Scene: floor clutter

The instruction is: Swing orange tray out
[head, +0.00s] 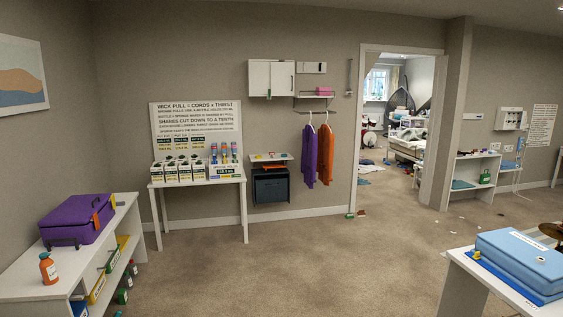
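I cannot pick out an orange tray for certain in the head view. A small white wall shelf (283,161) holds a small orange item that is too small to make out, above a dark box (271,188). Other orange things are a hanging garment (325,158) beside a purple one (309,158), a bottle (48,269) on the left shelf, and a tag on the purple case (77,222). Neither of my grippers is in view.
A white shelf unit (35,282) stands at left. A white table (197,182) with boxes and bottles is against the back wall. A blue case (525,258) lies on a table at right. An open doorway is right of centre. The middle carpet is mostly clear.

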